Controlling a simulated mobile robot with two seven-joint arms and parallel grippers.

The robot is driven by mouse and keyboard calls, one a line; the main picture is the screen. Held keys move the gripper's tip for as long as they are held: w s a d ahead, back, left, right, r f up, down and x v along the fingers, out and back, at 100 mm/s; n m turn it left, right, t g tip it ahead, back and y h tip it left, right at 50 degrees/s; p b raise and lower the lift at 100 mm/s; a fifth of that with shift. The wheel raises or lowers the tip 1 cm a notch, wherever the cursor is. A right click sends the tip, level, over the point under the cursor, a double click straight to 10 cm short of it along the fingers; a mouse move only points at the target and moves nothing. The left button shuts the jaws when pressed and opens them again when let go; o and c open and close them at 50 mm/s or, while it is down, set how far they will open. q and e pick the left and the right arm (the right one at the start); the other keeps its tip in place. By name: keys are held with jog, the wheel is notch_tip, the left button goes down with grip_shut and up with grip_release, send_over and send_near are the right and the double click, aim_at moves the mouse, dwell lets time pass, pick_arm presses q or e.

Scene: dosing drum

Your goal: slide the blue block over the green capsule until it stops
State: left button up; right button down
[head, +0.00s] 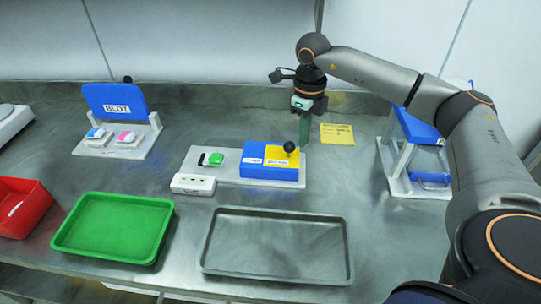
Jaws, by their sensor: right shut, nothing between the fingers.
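The blue block (257,172) sits toward the right of a pale board (229,180) in the middle of the bench. A yellow plate (276,156) with a black ball knob (289,147) is on its top. The green capsule (215,159) lies on the board to the left of the block, uncovered, with a gap between them. A small black piece stands left of the capsule. My right gripper (304,135) points down behind the block's right end, apart from the knob. It is shut and empty. My left gripper is not in view.
A green tray (61,236) and a grey metal tray (212,238) lie in front. A white labelled block (193,184) sits before the board. Blue-topped stands (117,99) are at left and right (416,128). A red bin (40,208) is far left.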

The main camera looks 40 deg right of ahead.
aim_at(253, 154)
jog(key=shift+f, duration=0.2)
jog(key=shift+f+b, duration=1.2)
jog(key=shift+f, duration=0.7)
jog(key=shift+w+a, duration=0.1)
jog(key=shift+w+a+p, duration=0.5)
jog(key=shift+w+a, duration=1.05)
jog(key=shift+a, duration=0.3)
jog(key=shift+w+a, duration=1.3)
jog(key=shift+a, duration=0.25)
jog(key=shift+w+a, duration=1.25)
jog(key=shift+a, duration=0.25)
jog(key=shift+d, duration=0.1)
